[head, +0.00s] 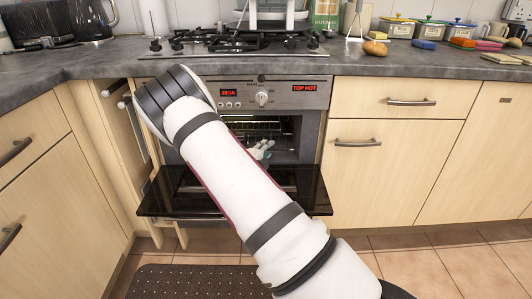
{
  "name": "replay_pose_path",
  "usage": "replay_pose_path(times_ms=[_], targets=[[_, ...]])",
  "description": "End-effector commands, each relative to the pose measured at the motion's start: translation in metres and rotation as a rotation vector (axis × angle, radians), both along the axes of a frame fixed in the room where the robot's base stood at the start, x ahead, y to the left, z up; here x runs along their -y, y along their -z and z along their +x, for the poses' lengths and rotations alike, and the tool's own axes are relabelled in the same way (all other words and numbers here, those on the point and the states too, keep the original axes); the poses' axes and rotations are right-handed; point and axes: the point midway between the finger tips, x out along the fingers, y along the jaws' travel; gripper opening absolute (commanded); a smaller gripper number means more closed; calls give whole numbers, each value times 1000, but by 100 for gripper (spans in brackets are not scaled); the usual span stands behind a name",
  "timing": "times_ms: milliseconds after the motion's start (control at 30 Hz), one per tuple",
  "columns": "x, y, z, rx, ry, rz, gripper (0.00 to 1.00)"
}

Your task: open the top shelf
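The oven (312,97) stands in the middle, under the hob. Its dark door (160,200) is folded down flat toward me, and the cavity is open. A wire rack (268,126) shows in the upper part of the cavity, partly hidden by my arm. My white arm crosses in front of the oven. My gripper (262,151) shows in part, small and grey, at the oven opening a little below the rack. My arm hides part of it, and its fingers are too small to read. I cannot tell whether it touches the rack.
A control panel above the cavity has a knob (263,98) and a red "TOP HOT" display (304,88). Drawers with metal handles (358,142) flank the oven at right. A narrow unit (115,120) stands open at left. A dark mat (190,282) lies on the floor.

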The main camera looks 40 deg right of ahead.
Motion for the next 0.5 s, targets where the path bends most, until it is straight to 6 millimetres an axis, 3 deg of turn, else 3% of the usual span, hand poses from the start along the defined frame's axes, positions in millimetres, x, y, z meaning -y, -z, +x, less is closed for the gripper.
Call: replay_pose_path(times_ms=[167,300,500], targets=[[0,0,0,0,0,0,30],[0,0,0,0,0,0,0],[0,0,0,1,0,1,0]])
